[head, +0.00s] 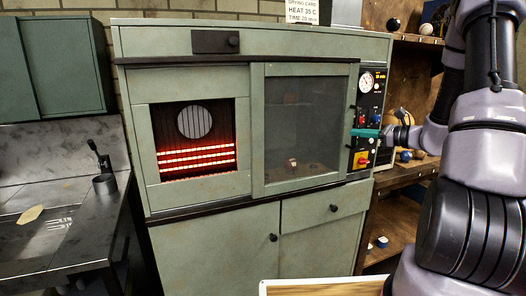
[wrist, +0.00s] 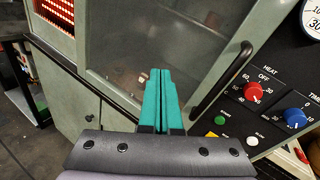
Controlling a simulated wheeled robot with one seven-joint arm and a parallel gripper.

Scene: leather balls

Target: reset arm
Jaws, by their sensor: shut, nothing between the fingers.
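My gripper (head: 366,133) is shut and empty, its teal fingers pressed together. In the head view it is in front of the right edge of the drying cabinet (head: 215,205), beside the control panel. In the wrist view the gripper (wrist: 159,74) points at the dark sliding window (wrist: 150,40), left of its black handle (wrist: 222,80). I cannot tell whether the fingers touch the cabinet. My arm comes in from the right of the head view.
The control panel (head: 368,112) has a gauge and knobs, including a red HEAT knob (wrist: 252,92) and a blue one (wrist: 295,118). Red heater bars (head: 197,158) glow at left. A small object (head: 292,163) shows behind the window. Wooden shelves (head: 400,178) hold balls.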

